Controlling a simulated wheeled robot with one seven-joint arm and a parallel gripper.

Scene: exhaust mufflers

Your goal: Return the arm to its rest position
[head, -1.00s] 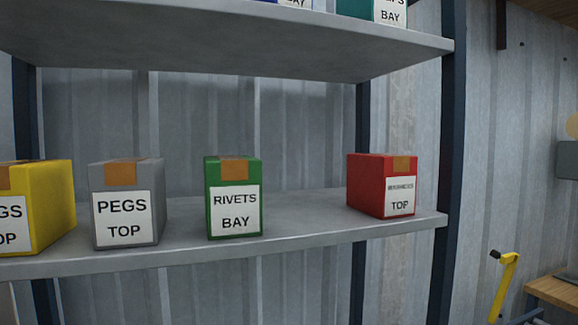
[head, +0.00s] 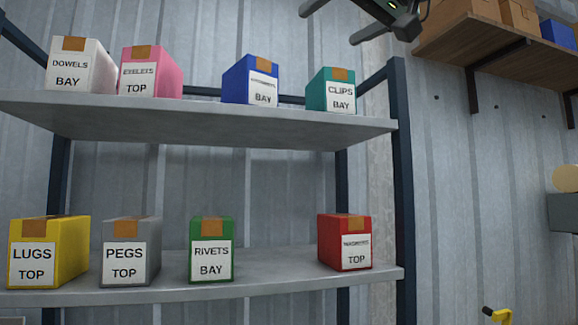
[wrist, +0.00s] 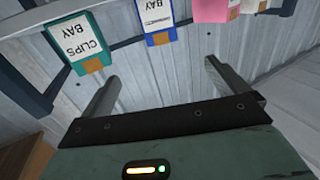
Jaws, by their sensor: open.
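My gripper (head: 354,24) shows at the top of the head view, above the upper shelf and to the right of the teal box. Its two fingers are apart. In the wrist view my gripper (wrist: 160,85) is open with nothing between the fingers.
The upper shelf (head: 200,125) holds white, pink, blue and teal (head: 330,90) boxes. The lower shelf (head: 280,268) holds yellow, grey, green and red (head: 344,241) boxes. A wooden wall shelf (head: 480,45) with cartons is at upper right.

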